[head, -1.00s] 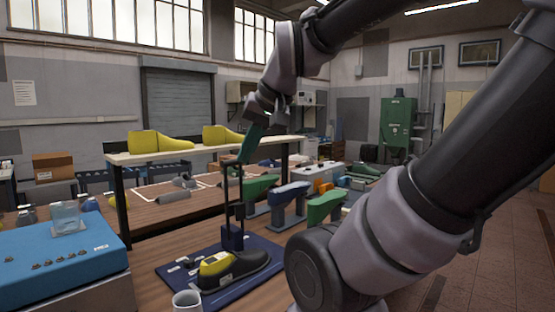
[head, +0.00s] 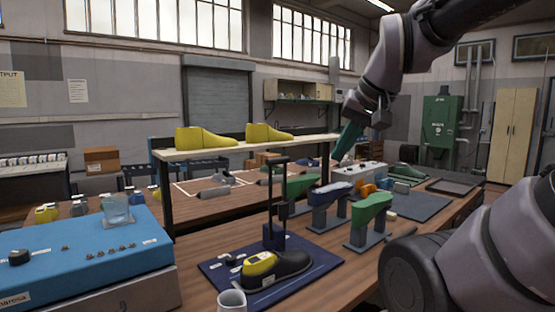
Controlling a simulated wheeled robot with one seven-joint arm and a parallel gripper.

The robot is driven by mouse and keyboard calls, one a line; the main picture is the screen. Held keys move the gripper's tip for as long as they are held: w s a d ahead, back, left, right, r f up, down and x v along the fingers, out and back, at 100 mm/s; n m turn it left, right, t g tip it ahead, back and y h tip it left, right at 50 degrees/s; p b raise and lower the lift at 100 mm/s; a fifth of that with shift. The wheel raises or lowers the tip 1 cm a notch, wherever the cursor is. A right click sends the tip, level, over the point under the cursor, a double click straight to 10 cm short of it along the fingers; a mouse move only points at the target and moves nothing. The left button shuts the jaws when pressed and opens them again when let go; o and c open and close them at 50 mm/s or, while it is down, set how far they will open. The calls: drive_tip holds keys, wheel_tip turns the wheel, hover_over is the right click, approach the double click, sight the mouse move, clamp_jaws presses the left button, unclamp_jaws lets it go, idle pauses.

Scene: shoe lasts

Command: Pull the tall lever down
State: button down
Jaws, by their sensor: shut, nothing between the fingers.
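The tall lever (head: 277,200) is a dark upright frame with a crossbar at its top. It stands upright on a dark blue base (head: 320,262), behind a black shoe with a yellow last (head: 272,268). My gripper (head: 340,157) has teal fingers and points down. It is shut and empty, to the right of the lever's top and visibly apart from it in the picture. How far apart they are in depth I cannot tell. The fingertips appear in front of the right end of the raised shelf.
A raised shelf (head: 240,148) with two yellow lasts stands behind the lever. Green and blue lasts (head: 330,194) on stands are to its right. A blue control box (head: 85,250) is at left, and a white cup (head: 231,301) is in front.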

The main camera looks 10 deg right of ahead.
drive_tip(key=w+a+r+n+g, duration=0.1)
drive_tip(key=w+a+r+n, duration=0.15)
drive_tip(key=w, duration=0.65)
drive_tip(key=w+a+r+n, duration=0.1)
drive_tip(key=w+r+n, duration=0.2)
drive_tip(key=w, duration=0.7)
drive_tip(key=w+a+f+n, duration=0.1)
drive_tip(key=w+a+n, duration=0.1)
drive_tip(key=w, duration=0.7)
drive_tip(key=w+a+f+n+y, duration=0.1)
drive_tip(key=w+a+f+n, duration=0.1)
drive_tip(key=w, duration=0.7)
drive_tip(key=shift+w+a+f+g, duration=0.2)
drive_tip(key=shift+w+a+g, duration=0.2)
drive_tip(key=shift+a, duration=0.4)
